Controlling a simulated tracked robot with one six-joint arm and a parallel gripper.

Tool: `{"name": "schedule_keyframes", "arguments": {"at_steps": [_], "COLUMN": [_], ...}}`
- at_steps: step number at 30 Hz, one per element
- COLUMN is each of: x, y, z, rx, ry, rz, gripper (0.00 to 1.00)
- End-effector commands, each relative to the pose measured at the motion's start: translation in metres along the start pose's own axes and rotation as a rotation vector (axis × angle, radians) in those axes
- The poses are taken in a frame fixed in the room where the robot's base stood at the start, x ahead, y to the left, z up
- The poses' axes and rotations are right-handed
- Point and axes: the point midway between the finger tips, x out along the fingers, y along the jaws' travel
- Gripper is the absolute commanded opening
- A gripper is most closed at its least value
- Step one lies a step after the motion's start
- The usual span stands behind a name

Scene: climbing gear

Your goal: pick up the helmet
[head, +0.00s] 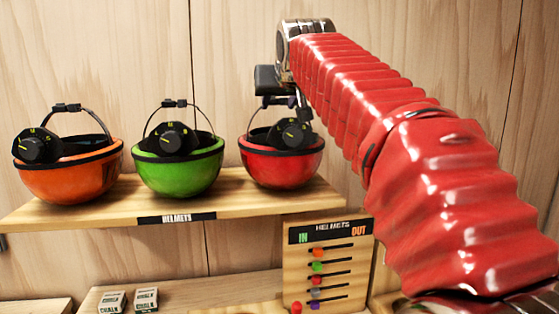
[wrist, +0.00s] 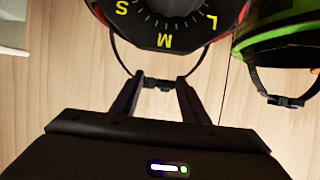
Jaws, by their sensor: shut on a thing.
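The red helmet (head: 270,166) lies upside down at the right of the wooden shelf and appears to rest on it. Its black dial (wrist: 166,22), marked S, M and L, faces me at the top of the wrist view. My gripper (head: 284,100) is above the helmet, with its fingers on either side of the chin strap buckle (wrist: 158,84). In the wrist view my gripper (wrist: 160,80) is shut on that strap at the buckle. The exact contact is hidden in the head view.
The green helmet (head: 178,178) and the orange helmet (head: 68,182) sit upturned to the left on the shelf (head: 110,212). Below are a helmets in/out board (head: 330,232) with coloured beads and small chalk boxes (head: 146,300). A wooden wall stands behind.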

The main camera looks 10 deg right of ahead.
Motion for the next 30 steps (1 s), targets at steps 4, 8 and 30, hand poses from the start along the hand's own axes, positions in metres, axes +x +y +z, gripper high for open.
{"name": "schedule_keyframes", "arguments": {"at_steps": [4,8,30], "x": [0.0,-0.001,-0.017], "y": [0.0,0.0,0.0], "z": [0.0,-0.001,-0.033], "rx": [-0.001,-0.001,-0.001], "ry": [0.0,0.002,0.003], "rz": [0.001,0.001,0.0], "gripper": [0.0,0.0,0.0]}}
